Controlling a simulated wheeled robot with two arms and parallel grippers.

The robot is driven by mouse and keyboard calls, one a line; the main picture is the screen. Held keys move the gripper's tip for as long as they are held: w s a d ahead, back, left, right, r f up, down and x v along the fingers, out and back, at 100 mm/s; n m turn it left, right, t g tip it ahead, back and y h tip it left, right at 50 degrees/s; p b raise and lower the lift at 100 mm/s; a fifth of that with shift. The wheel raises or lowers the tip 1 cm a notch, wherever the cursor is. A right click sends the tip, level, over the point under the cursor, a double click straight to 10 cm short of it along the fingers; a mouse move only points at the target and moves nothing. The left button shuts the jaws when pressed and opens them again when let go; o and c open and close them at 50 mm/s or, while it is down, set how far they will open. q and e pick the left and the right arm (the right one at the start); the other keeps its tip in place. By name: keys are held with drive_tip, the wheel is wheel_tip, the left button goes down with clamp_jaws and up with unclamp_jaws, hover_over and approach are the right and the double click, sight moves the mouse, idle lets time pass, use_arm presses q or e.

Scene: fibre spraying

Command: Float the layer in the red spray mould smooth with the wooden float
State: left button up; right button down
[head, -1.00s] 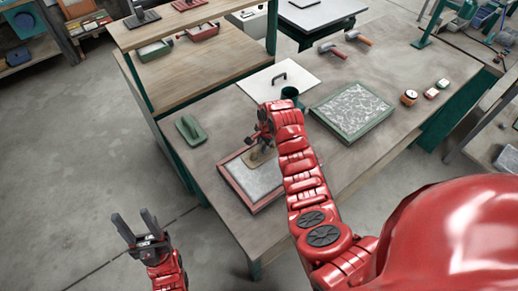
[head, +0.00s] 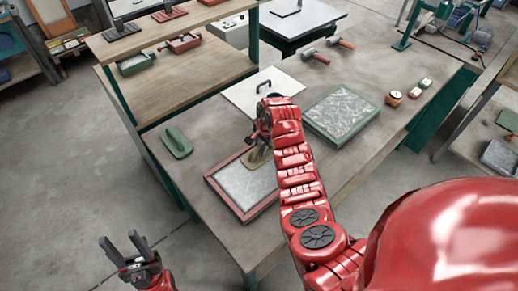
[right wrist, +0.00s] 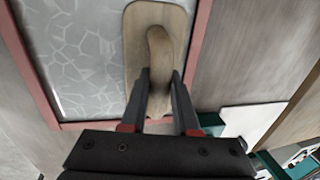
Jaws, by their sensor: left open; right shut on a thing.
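The red spray mould (head: 229,203) lies on the workbench in the head view, holding a pale grey layer (head: 243,186). In the right wrist view the layer (right wrist: 72,60) shows a web of light lines, and the mould's red rim (right wrist: 202,40) runs beside it. The wooden float (right wrist: 133,25) lies over the layer along the rim; it also shows in the head view (head: 256,160). My right gripper (right wrist: 158,88) is shut on the float's curved handle. Whether the float touches the layer is hard to tell. My left gripper (head: 123,246) is open and empty, off the bench's front left side.
A green float-like tool (head: 177,143) lies left of the mould. A raised shelf (head: 190,68) bounds the back left. Two hammers (head: 315,56) lie further back.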

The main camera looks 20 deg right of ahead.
drive_tip(key=shift+d+r+p, duration=0.1)
drive_tip(key=shift+r+p, duration=0.3)
drive_tip(key=shift+r, duration=0.05)
drive_tip(key=p+v, duration=0.1)
drive_tip(key=v, duration=0.1)
drive_tip(key=p+v, duration=0.1)
drive_tip(key=v, duration=0.1)
drive_tip(key=w+p+v, duration=0.1)
drive_tip(key=v, duration=0.1)
drive_tip(key=shift+w+a, duration=0.1)
drive_tip(key=shift+a, duration=0.15)
